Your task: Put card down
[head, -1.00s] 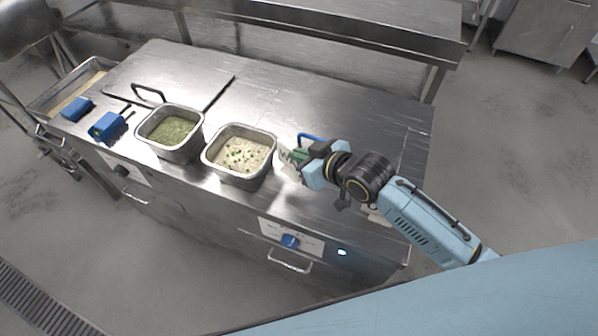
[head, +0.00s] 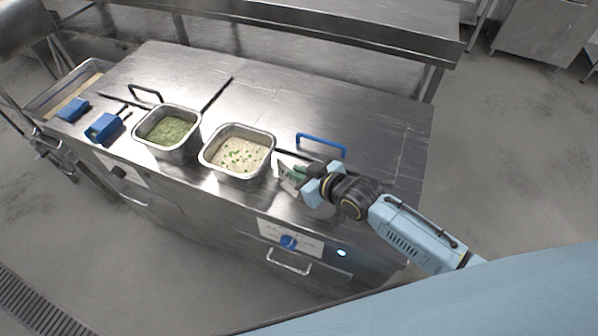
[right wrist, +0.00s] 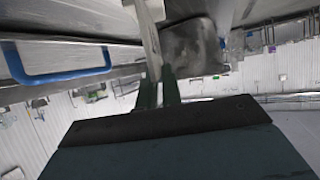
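A pale card (head: 289,179) with dark markings is in my right gripper (head: 303,176), just right of the rice pan in the head view. In the right wrist view the card (right wrist: 148,40) stands edge-on between the two fingers of the right gripper (right wrist: 158,92), which are close together on it. The card is near the front part of the steel counter (head: 290,105); I cannot tell whether it touches the surface. My left gripper is not in view.
A pan of rice with green bits (head: 240,151) and a pan of green herbs (head: 167,132) sit in the counter. A blue handle (head: 321,143) lies just behind my right gripper; it also shows in the right wrist view (right wrist: 58,76). Blue devices (head: 104,127) stand at the left.

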